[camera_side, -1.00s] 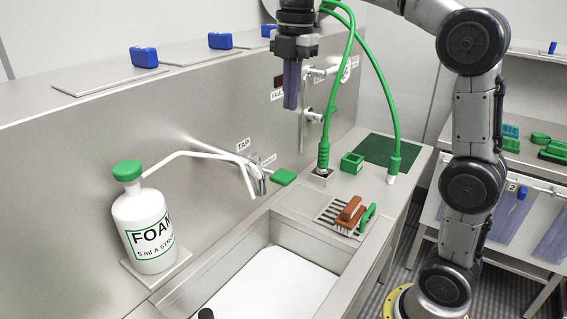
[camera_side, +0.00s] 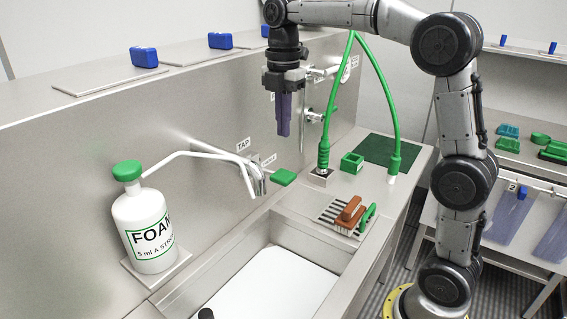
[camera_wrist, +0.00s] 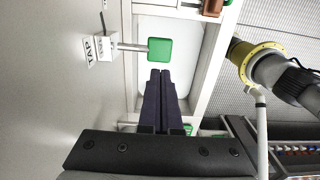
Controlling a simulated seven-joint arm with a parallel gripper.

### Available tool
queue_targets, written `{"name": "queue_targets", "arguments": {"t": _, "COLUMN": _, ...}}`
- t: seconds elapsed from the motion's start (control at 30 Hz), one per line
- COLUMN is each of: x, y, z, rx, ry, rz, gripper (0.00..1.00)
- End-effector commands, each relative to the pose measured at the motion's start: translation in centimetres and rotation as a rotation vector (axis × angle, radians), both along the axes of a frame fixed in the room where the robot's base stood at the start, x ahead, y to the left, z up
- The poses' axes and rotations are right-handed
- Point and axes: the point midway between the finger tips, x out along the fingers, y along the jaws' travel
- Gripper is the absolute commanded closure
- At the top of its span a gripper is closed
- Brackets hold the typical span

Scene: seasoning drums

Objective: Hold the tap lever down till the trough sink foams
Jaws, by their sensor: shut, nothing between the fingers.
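The tap lever (camera_side: 283,177) has a green paddle and sticks out from the wall beside the TAP label, above the back edge of the trough sink (camera_side: 345,262). White, smooth material fills the sink's bottom; I cannot tell whether it is foam. My gripper (camera_side: 284,134) is shut and empty, pointing down above the lever and apart from it. In the wrist view the closed dark fingers (camera_wrist: 160,74) end just beside the green paddle (camera_wrist: 160,49). A white foam bottle (camera_side: 150,228) with a green cap stands left of the sink.
A green hose (camera_side: 324,130) arches up at the right of my gripper. A brown brush (camera_side: 350,213) lies on a slatted rack at the sink's right. A green box (camera_side: 352,162) and a dark green mat (camera_side: 388,150) sit behind. Space around the lever is clear.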

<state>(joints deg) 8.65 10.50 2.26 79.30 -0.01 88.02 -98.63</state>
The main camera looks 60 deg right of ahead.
Motion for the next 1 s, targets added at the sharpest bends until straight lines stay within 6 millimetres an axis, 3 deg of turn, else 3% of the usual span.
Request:
{"name": "queue_targets", "arguments": {"t": 0.3, "x": -0.1, "y": 0.0, "z": -6.2, "rx": 0.0, "ry": 0.002, "rz": 0.0, "gripper": 1.0}}
{"name": "queue_targets", "arguments": {"t": 0.5, "x": -0.1, "y": 0.0, "z": -8.8, "rx": 0.0, "ry": 0.001, "rz": 0.0, "gripper": 1.0}}
{"name": "queue_targets", "arguments": {"t": 1.0, "x": 0.0, "y": 0.0, "z": -9.8, "rx": 0.0, "ry": -0.001, "rz": 0.0, "gripper": 1.0}}
